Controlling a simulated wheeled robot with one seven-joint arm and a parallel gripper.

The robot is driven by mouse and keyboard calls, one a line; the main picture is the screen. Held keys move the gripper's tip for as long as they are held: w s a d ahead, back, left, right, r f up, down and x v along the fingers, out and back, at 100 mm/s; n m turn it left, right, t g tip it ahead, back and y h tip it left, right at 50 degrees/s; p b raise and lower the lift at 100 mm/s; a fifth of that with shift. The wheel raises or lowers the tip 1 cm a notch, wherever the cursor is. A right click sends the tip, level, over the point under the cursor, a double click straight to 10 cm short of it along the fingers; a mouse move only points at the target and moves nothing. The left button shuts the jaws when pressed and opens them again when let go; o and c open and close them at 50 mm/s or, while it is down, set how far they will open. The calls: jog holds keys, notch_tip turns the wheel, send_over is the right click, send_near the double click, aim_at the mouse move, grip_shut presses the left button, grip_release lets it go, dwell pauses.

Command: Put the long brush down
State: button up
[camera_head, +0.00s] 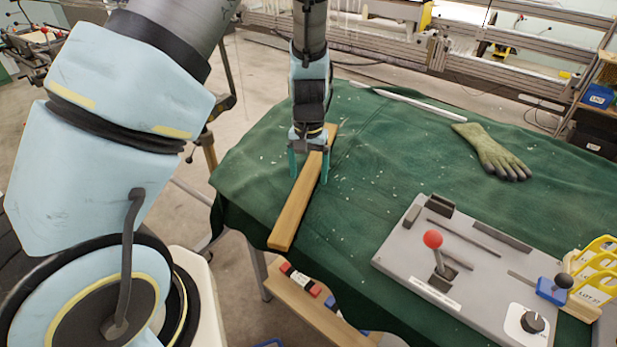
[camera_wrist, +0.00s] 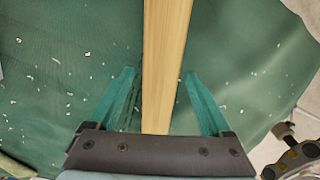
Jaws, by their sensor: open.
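The long brush is a long, straight, light wooden bar (camera_head: 292,215) on the green cloth of the table (camera_head: 370,215). Its near end reaches the table's front left edge. No bristles show. My gripper (camera_head: 309,170) is over the bar's middle, with one teal finger on each side of it. In the wrist view the bar (camera_wrist: 166,50) runs between the spread fingers, with a gap on both sides. The bar appears to rest on the cloth, though its underside is hidden. My gripper and wrist cover part of it.
A grey panel (camera_head: 400,262) with a red-knobbed lever (camera_head: 433,241) stands at the front right, beside yellow tags (camera_head: 598,262). A green glove (camera_head: 490,150) and a thin white rod (camera_head: 405,98) lie farther back. Pale scraps dot the cloth. The middle is mostly clear.

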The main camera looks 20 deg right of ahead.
aim_at(309, 175)
notch_tip(309, 175, up, 10)
jog(key=r+b, duration=0.1)
jog(key=b, duration=0.1)
jog(key=s+a+r+n, duration=0.1)
jog(key=a+n, duration=0.2)
jog(key=a, duration=1.1)
jog(key=s+a+r+n+t, duration=0.1)
jog(key=s+a+r+n, duration=0.1)
jog(key=a, duration=1.3)
jog(key=shift+a+r+n, duration=0.15)
jog(key=shift+a+n, duration=0.05)
jog(key=shift+n, duration=0.5)
jog(key=shift+w, duration=0.1)
